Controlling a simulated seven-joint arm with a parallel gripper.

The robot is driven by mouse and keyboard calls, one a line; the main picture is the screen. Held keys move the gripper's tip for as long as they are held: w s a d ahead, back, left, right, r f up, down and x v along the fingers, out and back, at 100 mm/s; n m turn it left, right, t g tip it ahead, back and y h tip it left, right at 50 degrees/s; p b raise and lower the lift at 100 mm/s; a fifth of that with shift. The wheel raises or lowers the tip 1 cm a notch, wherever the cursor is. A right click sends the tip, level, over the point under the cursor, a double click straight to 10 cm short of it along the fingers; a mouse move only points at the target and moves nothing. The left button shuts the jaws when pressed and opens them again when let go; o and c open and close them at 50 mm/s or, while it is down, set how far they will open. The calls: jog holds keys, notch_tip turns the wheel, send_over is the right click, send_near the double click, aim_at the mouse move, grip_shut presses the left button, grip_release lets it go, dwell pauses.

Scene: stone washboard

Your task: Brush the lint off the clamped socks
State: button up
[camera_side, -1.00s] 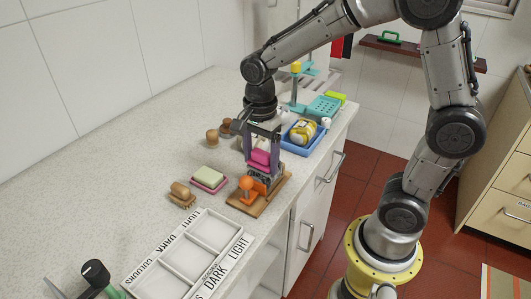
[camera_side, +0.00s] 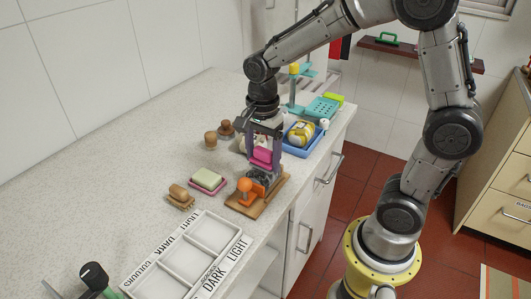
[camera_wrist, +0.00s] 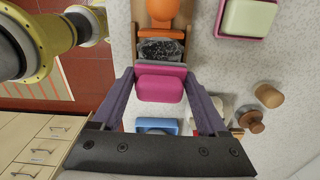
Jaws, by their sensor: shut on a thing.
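My gripper (camera_side: 264,157) is shut on a pink lint brush (camera_wrist: 160,86), a block between its two purple fingers. The brush also shows in the side view (camera_side: 262,155). Dark grey speckled socks (camera_wrist: 161,49) lie under an orange clamp (camera_wrist: 163,12) on a wooden board (camera_side: 241,207). The clamp also shows in the side view (camera_side: 246,191). The brush is beside the socks' near end in the wrist view. I cannot tell whether it touches them.
A soap dish (camera_side: 207,182), a small wooden brush (camera_side: 180,196) and wooden knobs (camera_side: 210,139) stand left of the board. A white sorting tray (camera_side: 190,262) lies in front. A blue tray (camera_side: 299,146) is behind, near the counter's right edge. The counter's left part is clear.

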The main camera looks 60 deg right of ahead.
jog(key=shift+a, duration=1.45)
jog(key=shift+d, duration=2.55)
notch_tip(320, 180, up, 8)
